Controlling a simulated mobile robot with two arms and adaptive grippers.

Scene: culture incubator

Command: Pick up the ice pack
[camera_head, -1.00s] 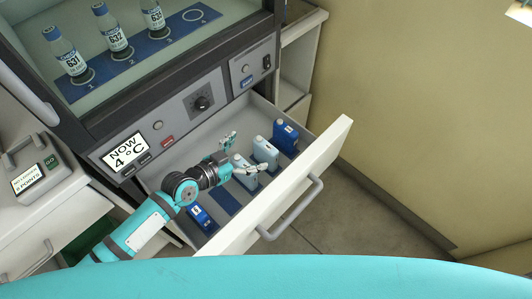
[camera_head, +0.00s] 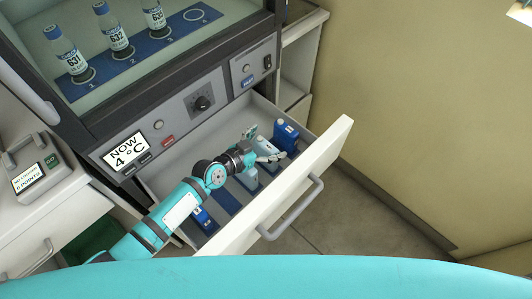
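The ice packs stand in a row in the open drawer. A dark blue pack (camera_head: 286,135) is at the far right end. A pale blue pack (camera_head: 265,146) is just left of it, and a whitish pack further left is mostly hidden under my gripper. Another dark blue pack (camera_head: 201,217) is at the near left, partly covered by my arm. My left gripper (camera_head: 262,145) is open over the drawer, its fingers spread at the pale blue pack; I cannot tell whether they touch it. My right gripper is not in view.
The drawer front (camera_head: 290,195) with its handle (camera_head: 296,212) bounds the row on the near right. An empty blue slot (camera_head: 225,199) lies in the drawer. Floor beyond the drawer is clear.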

